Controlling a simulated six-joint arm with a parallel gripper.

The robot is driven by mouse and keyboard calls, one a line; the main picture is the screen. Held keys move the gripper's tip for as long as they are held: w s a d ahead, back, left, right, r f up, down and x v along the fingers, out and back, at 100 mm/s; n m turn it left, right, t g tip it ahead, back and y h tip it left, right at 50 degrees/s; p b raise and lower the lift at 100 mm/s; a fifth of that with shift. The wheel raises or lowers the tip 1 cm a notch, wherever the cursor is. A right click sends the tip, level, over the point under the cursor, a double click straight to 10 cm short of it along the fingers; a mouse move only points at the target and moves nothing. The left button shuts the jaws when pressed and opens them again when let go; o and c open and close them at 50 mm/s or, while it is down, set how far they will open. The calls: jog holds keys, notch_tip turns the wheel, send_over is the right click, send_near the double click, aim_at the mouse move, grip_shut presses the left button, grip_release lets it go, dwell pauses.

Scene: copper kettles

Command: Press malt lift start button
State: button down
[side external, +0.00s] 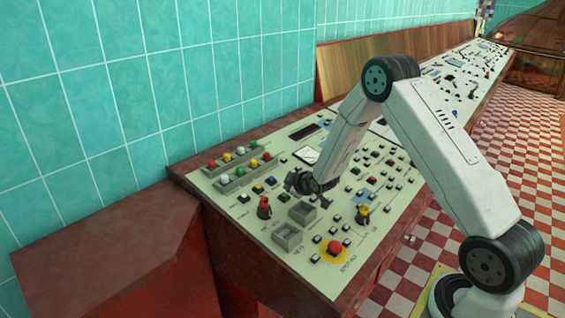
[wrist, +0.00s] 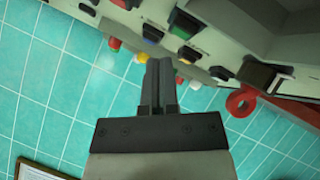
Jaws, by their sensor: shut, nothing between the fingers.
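The cream control panel (side external: 225,205) carries many small buttons, and their labels are too small to read. I cannot tell which one is the malt lift start button. A green square button (side external: 284,198) lies near my gripper (side external: 292,184), beside blue and yellow ones. In the wrist view a green button (wrist: 184,24) and a blue one (wrist: 153,32) show beyond the fingers. My gripper (wrist: 159,62) is shut and empty, apparently just above the panel; contact with a button cannot be made out.
Rows of coloured round knobs (side external: 238,152) stand at the panel's back left. A red knob (side external: 264,207), grey open boxes (side external: 287,236), a yellow knob (side external: 362,213) and a red mushroom button (side external: 334,247) stand toward the front. A teal tiled wall (side external: 130,90) rises behind.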

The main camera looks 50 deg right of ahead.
jog(key=shift+s+r, duration=0.25)
jog(key=shift+r, duration=0.75)
jog(key=shift+s+r, duration=0.2)
jog(key=shift+r, duration=0.8)
